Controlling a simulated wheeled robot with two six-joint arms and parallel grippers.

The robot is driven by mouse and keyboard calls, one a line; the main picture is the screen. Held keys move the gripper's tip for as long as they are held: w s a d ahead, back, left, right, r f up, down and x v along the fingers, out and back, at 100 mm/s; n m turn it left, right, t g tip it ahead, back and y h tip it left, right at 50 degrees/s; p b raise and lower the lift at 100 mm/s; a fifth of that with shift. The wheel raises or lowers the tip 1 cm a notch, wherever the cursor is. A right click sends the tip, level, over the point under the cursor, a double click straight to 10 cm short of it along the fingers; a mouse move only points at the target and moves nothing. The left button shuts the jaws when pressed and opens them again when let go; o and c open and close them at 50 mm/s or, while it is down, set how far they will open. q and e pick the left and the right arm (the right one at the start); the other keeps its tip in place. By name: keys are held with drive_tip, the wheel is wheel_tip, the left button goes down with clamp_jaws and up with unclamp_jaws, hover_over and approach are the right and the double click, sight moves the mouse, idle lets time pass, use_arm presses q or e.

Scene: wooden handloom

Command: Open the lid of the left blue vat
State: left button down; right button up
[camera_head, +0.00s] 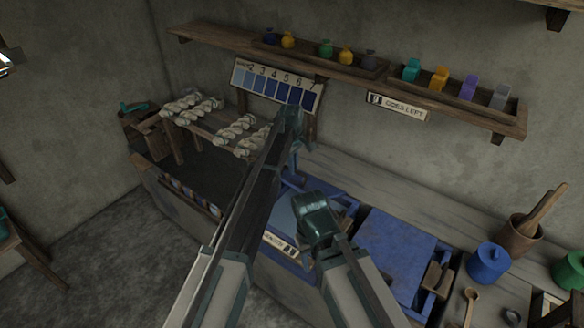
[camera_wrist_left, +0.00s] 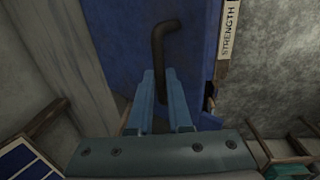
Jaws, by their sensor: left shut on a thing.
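The left blue vat (camera_head: 283,218) stands in the bench between my two arms, mostly hidden behind them. In the left wrist view a broad blue panel, its lid (camera_wrist_left: 100,25), fills the upper middle. A dark bent handle (camera_wrist_left: 160,45) stands out from the lid. My left gripper (camera_wrist_left: 164,78) is shut on this handle, with its lower end between the fingers. In the head view my left gripper (camera_head: 294,162) is above the left vat. How far the lid is tilted is unclear. My right gripper (camera_head: 318,218) is low near the vats, its fingers hidden.
A second blue vat with a closed lid (camera_head: 402,244) stands to the right. Beyond it are a blue pot (camera_head: 488,263) and a wooden mortar (camera_head: 522,238). Pale yarn skeins (camera_head: 190,107) lie on a rack at left. A wall shelf (camera_head: 350,72) and numbered shade card (camera_head: 275,86) are behind.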

use_arm(q)
drive_tip(key=shift+w+d, duration=0.25)
drive_tip(key=shift+d, duration=0.15)
drive_tip(key=c, duration=1.3)
unclamp_jaws()
drive_tip(key=o, duration=0.5)
drive_tip(key=shift+w+d+f, duration=0.1)
drive_tip(key=shift+w+f, duration=0.15)
drive_tip(key=shift+c, duration=0.2)
drive_tip(key=shift+s+a, duration=0.2)
use_arm(e)
drive_tip(key=shift+w+d+f, duration=0.1)
drive_tip(key=shift+w+d, duration=0.05)
drive_tip(key=shift+w, duration=0.1)
use_arm(q)
drive_tip(key=shift+r, duration=0.2)
drive_tip(key=shift+a+r+p, duration=0.1)
drive_tip(key=shift+r+p, duration=0.4)
drive_tip(key=shift+p, duration=0.2)
wheel_tip(320, 180, up, 13)
drive_tip(key=p, duration=1.2)
drive_tip(key=shift+s+a+f, duration=0.2)
drive_tip(key=shift+s, duration=0.2)
use_arm(e)
wheel_tip(320, 180, up, 14)
use_arm(q)
drive_tip(key=shift+f, duration=0.1)
use_arm(e)
drive_tip(key=shift+f, duration=0.15)
